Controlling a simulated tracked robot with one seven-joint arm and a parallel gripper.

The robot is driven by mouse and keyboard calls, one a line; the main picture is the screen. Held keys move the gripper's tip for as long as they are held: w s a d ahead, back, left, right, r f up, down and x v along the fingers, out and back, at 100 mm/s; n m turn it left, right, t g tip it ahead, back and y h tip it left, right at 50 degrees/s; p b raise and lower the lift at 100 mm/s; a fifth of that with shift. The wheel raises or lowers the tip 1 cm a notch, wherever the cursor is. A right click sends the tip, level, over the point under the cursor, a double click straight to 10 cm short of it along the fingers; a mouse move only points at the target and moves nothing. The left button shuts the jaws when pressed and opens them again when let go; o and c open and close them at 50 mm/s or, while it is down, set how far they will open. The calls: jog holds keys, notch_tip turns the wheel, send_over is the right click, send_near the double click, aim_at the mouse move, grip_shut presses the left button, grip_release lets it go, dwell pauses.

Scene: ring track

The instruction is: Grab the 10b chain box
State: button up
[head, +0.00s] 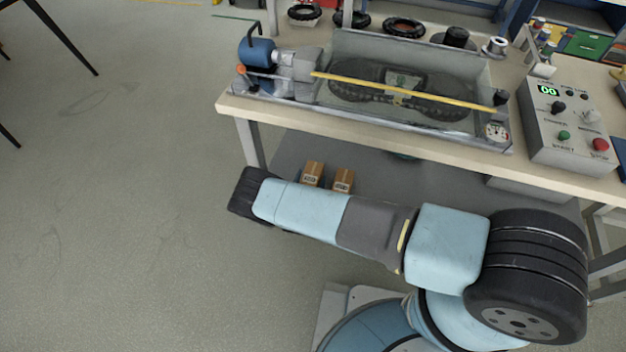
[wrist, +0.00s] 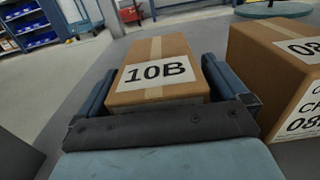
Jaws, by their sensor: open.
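The 10B chain box (wrist: 156,72) is a brown cardboard box with tan tape and a white label reading 10B. In the wrist view it sits upright between the two fingers of my gripper (wrist: 160,76), which is open around it. One finger is along each side; I cannot tell whether either touches. In the head view two small brown boxes, a left one (head: 313,172) and a right one (head: 344,181), show on the low shelf behind my arm. Their labels are too small to read there.
A second brown box (wrist: 285,70), its label starting 08, stands close to the right finger. Above the low shelf (head: 290,155) is a bench (head: 365,140) with a clear-walled tank (head: 420,65) and a control box (head: 572,125). Open floor lies left.

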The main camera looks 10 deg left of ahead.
jog(key=c, duration=1.7)
jog(key=shift+c, duration=0.3)
jog(key=shift+r, duration=0.15)
